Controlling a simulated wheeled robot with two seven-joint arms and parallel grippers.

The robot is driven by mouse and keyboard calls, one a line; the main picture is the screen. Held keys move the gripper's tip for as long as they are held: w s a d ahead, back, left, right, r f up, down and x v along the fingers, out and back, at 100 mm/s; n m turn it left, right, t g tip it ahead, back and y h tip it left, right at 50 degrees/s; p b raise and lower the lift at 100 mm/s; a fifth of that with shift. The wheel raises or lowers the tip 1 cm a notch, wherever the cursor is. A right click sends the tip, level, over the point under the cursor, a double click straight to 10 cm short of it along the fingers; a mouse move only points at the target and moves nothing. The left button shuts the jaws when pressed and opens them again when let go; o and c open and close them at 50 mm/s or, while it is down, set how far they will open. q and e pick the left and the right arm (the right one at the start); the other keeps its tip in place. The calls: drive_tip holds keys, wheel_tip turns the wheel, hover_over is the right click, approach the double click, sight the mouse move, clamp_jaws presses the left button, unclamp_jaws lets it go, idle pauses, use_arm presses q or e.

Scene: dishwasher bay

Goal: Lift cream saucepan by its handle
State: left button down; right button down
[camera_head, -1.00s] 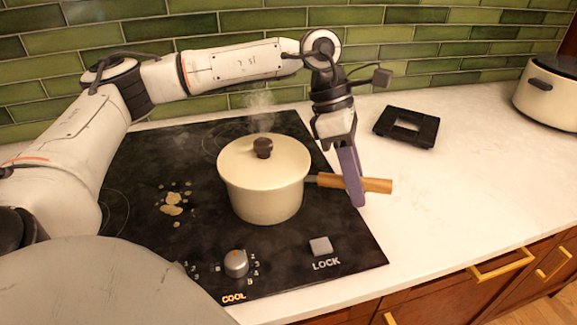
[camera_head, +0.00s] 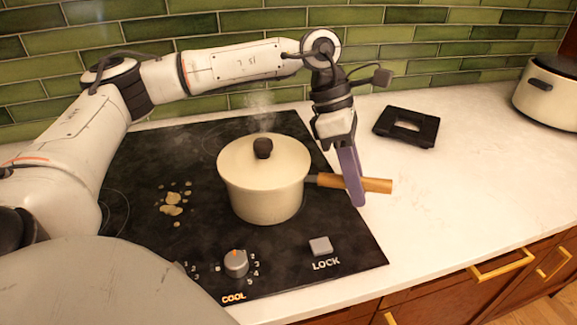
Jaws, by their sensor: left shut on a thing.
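The cream saucepan (camera_head: 264,190) is upright with its lid (camera_head: 264,155) on, at the right part of the black cooktop. Steam rises behind the lid knob. Its wooden handle (camera_head: 378,185) points right, past the cooktop's edge and over the white counter. My left gripper (camera_head: 353,182) comes down from above and is shut on the handle, with its purple fingers across it. I cannot tell whether the pan base is clear of the glass. My right gripper is not in view.
A black square trivet (camera_head: 407,127) lies on the counter (camera_head: 460,190); a cream pot (camera_head: 548,92) stands at far right. The counter's middle is clear.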

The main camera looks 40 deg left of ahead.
use_arm(q)
drive_tip(key=shift+w+r, duration=0.1)
drive_tip(key=shift+r, duration=0.1)
idle(0.4)
wheel_tip(320, 180, up, 9)
drive_tip(key=shift+r, duration=0.8)
wheel_tip(320, 180, up, 2)
drive_tip(key=shift+r+p, duration=0.15)
drive_tip(key=shift+p, duration=0.9)
